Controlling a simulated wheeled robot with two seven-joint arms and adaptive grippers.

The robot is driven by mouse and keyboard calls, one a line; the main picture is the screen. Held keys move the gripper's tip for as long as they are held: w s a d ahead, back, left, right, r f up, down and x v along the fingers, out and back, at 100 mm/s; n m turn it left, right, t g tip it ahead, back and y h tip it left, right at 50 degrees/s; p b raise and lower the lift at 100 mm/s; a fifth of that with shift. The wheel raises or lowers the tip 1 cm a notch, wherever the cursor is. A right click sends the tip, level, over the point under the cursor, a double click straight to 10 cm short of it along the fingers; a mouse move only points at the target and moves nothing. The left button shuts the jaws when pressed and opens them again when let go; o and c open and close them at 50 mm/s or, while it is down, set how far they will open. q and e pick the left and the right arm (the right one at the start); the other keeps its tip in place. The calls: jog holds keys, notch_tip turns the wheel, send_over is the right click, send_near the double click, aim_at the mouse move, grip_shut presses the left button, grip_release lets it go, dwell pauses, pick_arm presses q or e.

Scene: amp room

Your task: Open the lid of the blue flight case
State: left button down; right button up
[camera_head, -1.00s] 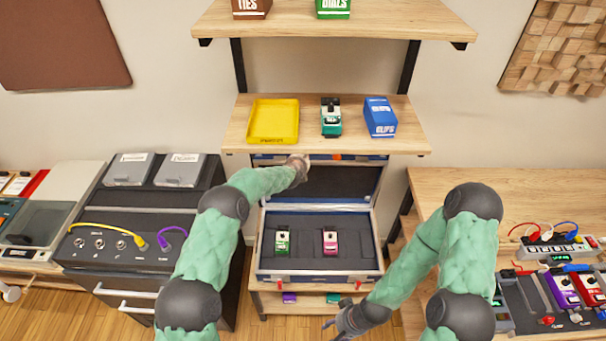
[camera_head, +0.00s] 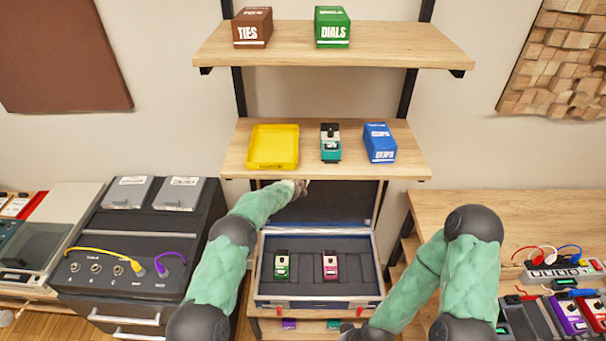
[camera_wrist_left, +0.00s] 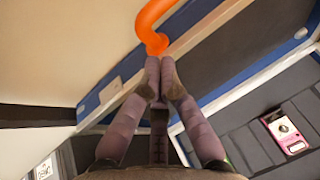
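The blue flight case (camera_head: 318,303) stands open on a low shelf, its dark foam tray facing up. Its lid (camera_head: 335,205) is raised and leans back under the shelf above, which hides its top edge. My left gripper (camera_head: 300,187) is at the lid's upper left part. My right gripper (camera_head: 352,331) is low in front of the case, partly cut off by the picture's bottom edge.
A green pedal (camera_head: 282,266) and a pink pedal (camera_head: 330,266) sit in the case. The wooden shelf (camera_head: 225,165) close above the lid bears a yellow tray (camera_head: 273,163), a teal pedal (camera_head: 330,148) and a blue box (camera_head: 380,143). A black cabinet stands left, a wooden bench right.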

pick_arm(q)
jog(key=shift+s, duration=0.15)
jog(key=v, duration=1.1)
jog(key=shift+s+r, duration=0.2)
jog(key=shift+s, duration=0.15)
jog(key=shift+f, duration=0.1)
